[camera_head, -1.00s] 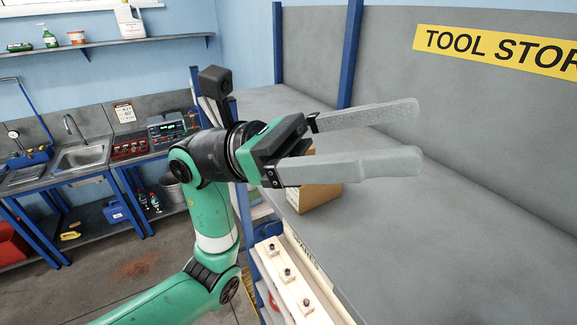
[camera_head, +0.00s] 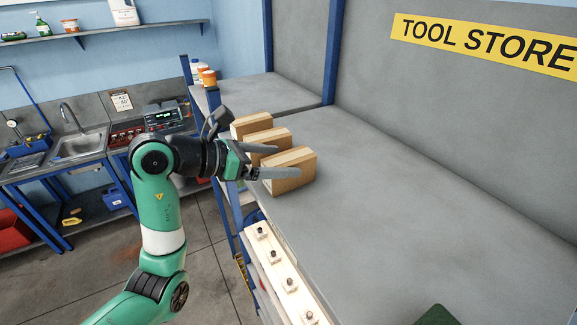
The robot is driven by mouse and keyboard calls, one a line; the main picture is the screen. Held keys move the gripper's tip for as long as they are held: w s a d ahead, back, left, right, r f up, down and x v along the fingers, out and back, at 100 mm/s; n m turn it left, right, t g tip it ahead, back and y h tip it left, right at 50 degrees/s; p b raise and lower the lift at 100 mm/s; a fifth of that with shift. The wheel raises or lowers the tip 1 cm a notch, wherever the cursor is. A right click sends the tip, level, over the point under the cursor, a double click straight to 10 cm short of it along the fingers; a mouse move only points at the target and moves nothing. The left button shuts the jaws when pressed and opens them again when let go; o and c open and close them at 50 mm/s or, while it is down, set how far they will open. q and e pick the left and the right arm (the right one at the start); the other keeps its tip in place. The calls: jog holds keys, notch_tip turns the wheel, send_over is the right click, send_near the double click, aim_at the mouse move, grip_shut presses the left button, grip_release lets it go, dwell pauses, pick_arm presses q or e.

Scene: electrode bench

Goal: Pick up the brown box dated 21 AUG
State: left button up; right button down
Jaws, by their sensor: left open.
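Three brown boxes stand in a row along the near left edge of the grey bench top in the head view: a front box (camera_head: 297,172), a middle box (camera_head: 274,137) and a back box (camera_head: 253,122). No date can be read on any of them. My left gripper (camera_head: 287,160) is open, its two pale fingers pointing right toward the boxes. One finger passes in front of the front box and the other reaches by the middle box. I cannot tell whether the fingers touch a box. My right gripper is not in view.
The grey bench top (camera_head: 420,210) is clear to the right of the boxes. A pale rail with dark knobs (camera_head: 276,262) runs along its front edge. Orange-lidded containers (camera_head: 208,77) stand behind. A green thing (camera_head: 437,315) shows at the bottom. A sink (camera_head: 80,145) is at left.

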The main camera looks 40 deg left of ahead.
aim_at(297, 160)
pick_arm(q)
jog(key=x, duration=0.1)
jog(key=p+x, duration=0.1)
jog(key=x, duration=0.1)
jog(key=p+x, duration=0.1)
jog(key=shift+w+d+r, duration=0.1)
jog(key=shift+d, duration=0.2)
jog(key=shift+w+f, duration=0.25)
jog(key=shift+w, duration=0.15)
grip_shut()
